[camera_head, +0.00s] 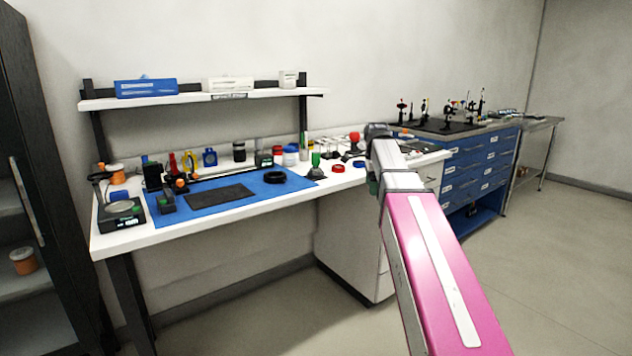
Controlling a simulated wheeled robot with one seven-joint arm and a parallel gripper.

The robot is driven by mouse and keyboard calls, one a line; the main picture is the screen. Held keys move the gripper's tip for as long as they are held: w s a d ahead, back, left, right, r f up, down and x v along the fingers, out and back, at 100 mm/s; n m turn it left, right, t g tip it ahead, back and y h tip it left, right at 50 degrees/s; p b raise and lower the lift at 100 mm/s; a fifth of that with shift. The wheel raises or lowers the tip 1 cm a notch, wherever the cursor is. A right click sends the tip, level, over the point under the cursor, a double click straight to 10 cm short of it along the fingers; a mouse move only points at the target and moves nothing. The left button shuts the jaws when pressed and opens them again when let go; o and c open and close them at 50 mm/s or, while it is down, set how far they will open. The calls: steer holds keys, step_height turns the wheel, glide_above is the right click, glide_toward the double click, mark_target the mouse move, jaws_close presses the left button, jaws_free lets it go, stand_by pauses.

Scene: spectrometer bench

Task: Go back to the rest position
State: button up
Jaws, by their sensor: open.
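My pink and white arm reaches from the lower right up towards the bench. My gripper (378,131) is the small dark end of the arm, seen from behind over the right part of the white workbench (125,240). It is open, and its fingers are hard to make out at this distance. I see nothing held in it. The arm hides part of the bench's right end and the drawers behind it.
A blue mat (235,203) with a black pad (219,196) lies on the bench. A red ring (338,169) and a green-topped item (316,163) stand near the gripper. A blue drawer cabinet (480,165) stands right, a dark cabinet (40,170) left. The floor (560,260) at right is clear.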

steer(key=s+f+n, duration=0.6)
steer(key=f, duration=0.6)
steer(key=s+f+n, duration=0.6)
steer(key=s+f, duration=0.1)
steer(key=f, duration=0.5)
steer(key=s+f+n, duration=0.6)
steer(key=f, duration=0.6)
steer(key=shift+s+a, duration=0.2)
steer(key=shift+s, duration=0.15)
